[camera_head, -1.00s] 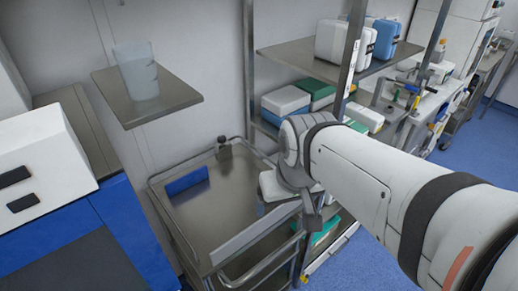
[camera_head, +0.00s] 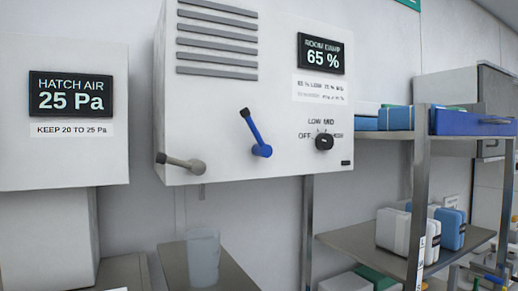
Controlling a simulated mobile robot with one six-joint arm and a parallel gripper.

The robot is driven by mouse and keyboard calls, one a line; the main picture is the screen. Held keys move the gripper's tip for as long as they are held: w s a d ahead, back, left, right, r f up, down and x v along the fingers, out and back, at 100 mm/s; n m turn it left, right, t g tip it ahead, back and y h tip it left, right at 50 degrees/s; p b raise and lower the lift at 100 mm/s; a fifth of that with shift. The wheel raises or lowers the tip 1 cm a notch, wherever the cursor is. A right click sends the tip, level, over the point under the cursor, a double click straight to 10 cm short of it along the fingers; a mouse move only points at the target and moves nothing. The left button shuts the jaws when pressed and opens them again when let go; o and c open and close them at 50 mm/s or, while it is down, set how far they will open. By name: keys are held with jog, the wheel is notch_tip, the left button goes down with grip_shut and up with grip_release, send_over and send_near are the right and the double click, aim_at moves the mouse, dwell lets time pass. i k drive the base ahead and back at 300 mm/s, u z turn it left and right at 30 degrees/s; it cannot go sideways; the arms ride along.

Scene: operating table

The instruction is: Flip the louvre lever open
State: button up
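A white wall unit (camera_head: 225,120) has grey louvre slats (camera_head: 217,38) at its upper left. Below them are two levers on its front. The blue lever (camera_head: 256,133) has a dark tip and points up and slightly left from its pivot. The grey lever (camera_head: 181,163) has a dark tip and points left, nearly level, from its pivot. No label shows which lever works the louvre. My gripper is not in this view.
The unit also has a black knob (camera_head: 324,141) and a display (camera_head: 321,54) reading 65 %. A hatch air panel (camera_head: 69,93) at left reads 25 Pa. A translucent cup (camera_head: 203,258) stands on a small shelf below. A rack (camera_head: 418,200) with boxes is at right.

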aim_at(260, 150)
jog(key=z, duration=0.7)
jog(key=k, duration=0.95)
jog(key=u, duration=0.35)
jog(key=i, duration=0.5)
jog(key=u, duration=0.05)
